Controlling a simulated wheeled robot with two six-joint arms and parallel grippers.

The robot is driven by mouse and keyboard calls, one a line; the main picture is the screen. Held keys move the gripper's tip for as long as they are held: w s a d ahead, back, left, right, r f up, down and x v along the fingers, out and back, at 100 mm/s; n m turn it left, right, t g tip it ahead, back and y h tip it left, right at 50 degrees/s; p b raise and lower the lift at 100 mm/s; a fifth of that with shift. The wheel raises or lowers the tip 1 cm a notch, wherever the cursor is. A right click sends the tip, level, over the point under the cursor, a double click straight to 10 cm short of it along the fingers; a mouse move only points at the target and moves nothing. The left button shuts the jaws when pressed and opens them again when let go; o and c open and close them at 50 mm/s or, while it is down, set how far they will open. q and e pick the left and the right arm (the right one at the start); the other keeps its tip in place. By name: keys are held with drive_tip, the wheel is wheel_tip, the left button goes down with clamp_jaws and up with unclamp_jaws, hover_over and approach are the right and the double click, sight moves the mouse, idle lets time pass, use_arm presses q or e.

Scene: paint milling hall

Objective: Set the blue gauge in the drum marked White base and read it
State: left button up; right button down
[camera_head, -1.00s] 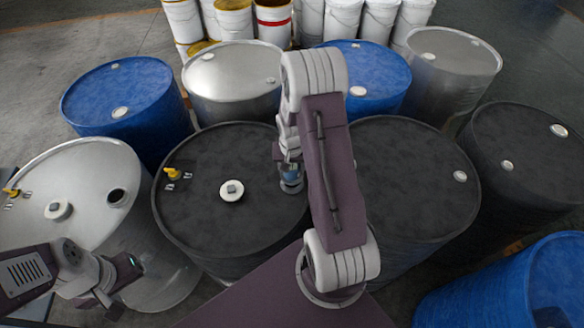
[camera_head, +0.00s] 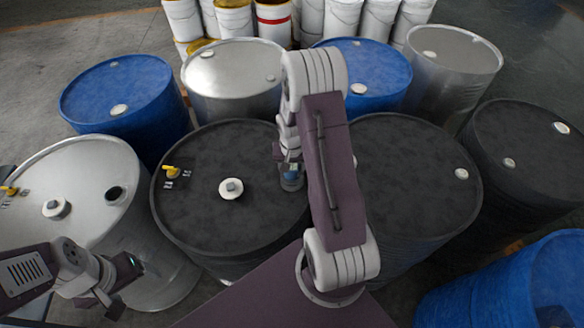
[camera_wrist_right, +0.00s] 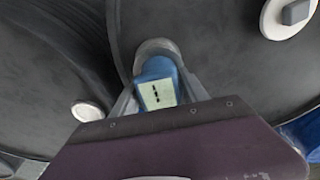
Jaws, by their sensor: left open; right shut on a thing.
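The blue gauge (camera_wrist_right: 158,82) is in my right gripper (camera_wrist_right: 157,98), between its two fingers in the right wrist view. Its pale display faces the camera and shows short dark dashes, no number that I can make out. A grey round rim shows just beyond the gauge; I cannot tell whether the gauge sits in an opening. In the head view the right gripper (camera_head: 291,178) is at the right edge of the middle-left black drum (camera_head: 205,215). My left gripper (camera_head: 112,296) is open and empty in front of the silver drum (camera_head: 80,175). No drum's name is readable.
The black drum has a white cap (camera_head: 231,188) and a yellow tap (camera_head: 172,172). The silver drum has an open dark hole (camera_head: 115,194). Another black drum (camera_head: 410,180) stands close on the right. Blue drums (camera_head: 125,95) and pale pails (camera_head: 340,18) stand behind.

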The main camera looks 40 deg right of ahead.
drive_tip(key=shift+f+b, duration=0.75)
drive_tip(key=shift+f, duration=0.2)
drive_tip(key=c, duration=0.5)
unclamp_jaws()
drive_tip(key=r, duration=0.6)
drive_tip(key=s+r, duration=0.1)
drive_tip(key=r, duration=0.2)
drive_tip(key=shift+s+a, duration=0.1)
drive_tip(key=shift+a, duration=0.3)
